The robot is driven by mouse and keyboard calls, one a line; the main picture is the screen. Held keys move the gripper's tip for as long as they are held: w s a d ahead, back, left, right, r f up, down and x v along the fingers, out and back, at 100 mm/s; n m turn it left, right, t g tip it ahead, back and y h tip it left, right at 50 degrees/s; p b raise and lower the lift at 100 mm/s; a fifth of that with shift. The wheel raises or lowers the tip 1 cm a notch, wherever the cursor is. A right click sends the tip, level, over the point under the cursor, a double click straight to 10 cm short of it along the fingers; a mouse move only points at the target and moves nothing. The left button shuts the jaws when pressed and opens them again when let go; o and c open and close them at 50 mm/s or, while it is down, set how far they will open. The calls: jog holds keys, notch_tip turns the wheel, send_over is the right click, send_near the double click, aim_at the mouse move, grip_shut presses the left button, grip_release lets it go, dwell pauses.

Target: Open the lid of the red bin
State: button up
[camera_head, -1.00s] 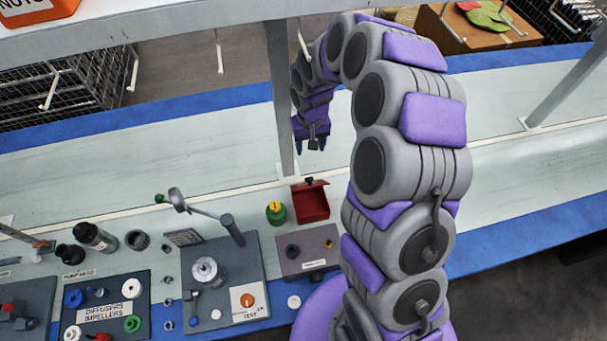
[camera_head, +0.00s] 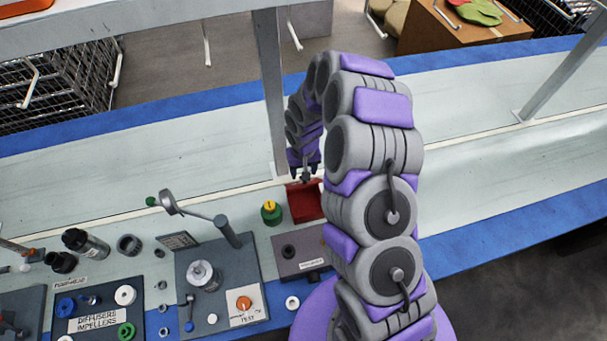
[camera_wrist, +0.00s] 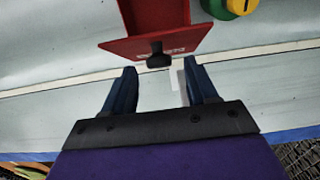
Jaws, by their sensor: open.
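The red bin (camera_head: 306,203) stands on the bench beside the green pot. It also shows at the top of the wrist view (camera_wrist: 157,18), where what looks like its inside is in sight. A red panel with a black knob (camera_wrist: 158,56) and a pale label is on the side nearest me. It looks like the lid standing raised, but its exact angle is unclear. My gripper (camera_wrist: 161,78) is open and empty, with the knob just beyond and between its fingertips, apparently untouched. In the head view my gripper (camera_head: 305,174) is at the bin's far edge.
The green pot with a yellow top (camera_head: 271,212) stands left of the bin. A grey plate (camera_head: 298,252) lies in front. A metal post (camera_head: 270,95) rises behind. A pump stand with a lever (camera_head: 228,232) is to the left. The belt behind is clear.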

jog(key=shift+f, duration=1.25)
jog(key=shift+c, duration=0.3)
grip_shut()
